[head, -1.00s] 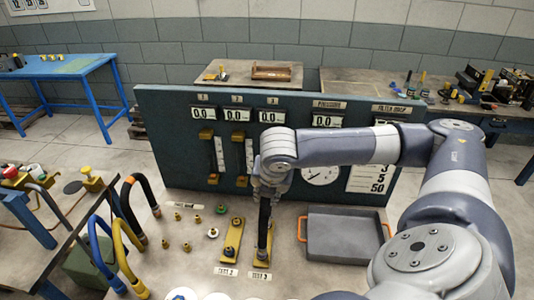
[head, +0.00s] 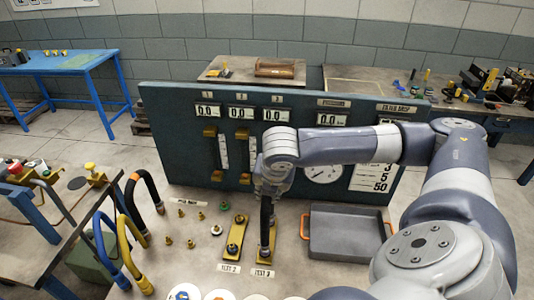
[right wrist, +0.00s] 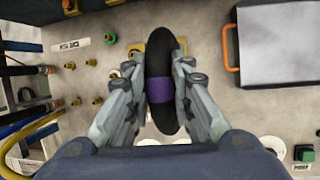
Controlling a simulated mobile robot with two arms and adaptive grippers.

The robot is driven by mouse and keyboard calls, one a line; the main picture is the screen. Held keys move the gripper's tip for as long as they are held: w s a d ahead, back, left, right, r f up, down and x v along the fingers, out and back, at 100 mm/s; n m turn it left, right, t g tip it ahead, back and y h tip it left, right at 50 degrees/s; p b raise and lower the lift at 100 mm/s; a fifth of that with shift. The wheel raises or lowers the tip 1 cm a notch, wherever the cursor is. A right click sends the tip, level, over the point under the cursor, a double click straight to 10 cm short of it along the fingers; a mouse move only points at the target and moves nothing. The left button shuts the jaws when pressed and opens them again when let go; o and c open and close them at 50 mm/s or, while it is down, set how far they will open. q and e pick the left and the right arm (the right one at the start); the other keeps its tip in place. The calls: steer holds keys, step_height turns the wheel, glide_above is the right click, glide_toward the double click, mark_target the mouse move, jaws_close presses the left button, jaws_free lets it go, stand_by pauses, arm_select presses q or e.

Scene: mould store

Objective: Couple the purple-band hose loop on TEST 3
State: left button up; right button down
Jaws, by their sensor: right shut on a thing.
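The hose loop is black with a purple band (right wrist: 158,91) and shows best in the right wrist view. My right gripper (right wrist: 160,84) is shut on it, with one finger on each side around the band. In the head view, the hose (head: 265,212) hangs below my right gripper (head: 270,188), its lower part over the brass TEST 3 plate (head: 267,257). The TEST 3 label (head: 262,273) lies in front of that plate. Whether the hose ends are seated on the fittings is hidden. My left gripper is in neither current view.
The TEST 2 plate (head: 234,240) stands close to the left. A grey tray (head: 345,235) with orange handles is at right. Blue (head: 102,240), yellow (head: 125,245) and orange-banded (head: 135,195) hose loops stand at left. The gauge panel (head: 165,130) rises behind.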

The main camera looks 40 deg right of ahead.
steer(key=shift+s+d+f, duration=0.2)
steer(key=shift+s, duration=0.05)
steer(key=c, duration=1.3)
jaws_free()
steer(key=shift+s, duration=0.1)
steer(key=shift+c, duration=0.2)
steer(key=shift+s+d, duration=0.15)
steer(key=shift+d, duration=0.05)
steer(key=shift+a+r, duration=0.15)
steer(key=shift+r, duration=0.05)
steer(key=v, duration=1.1)
steer(key=shift+s+r, duration=0.1)
steer(key=shift+r, duration=0.2)
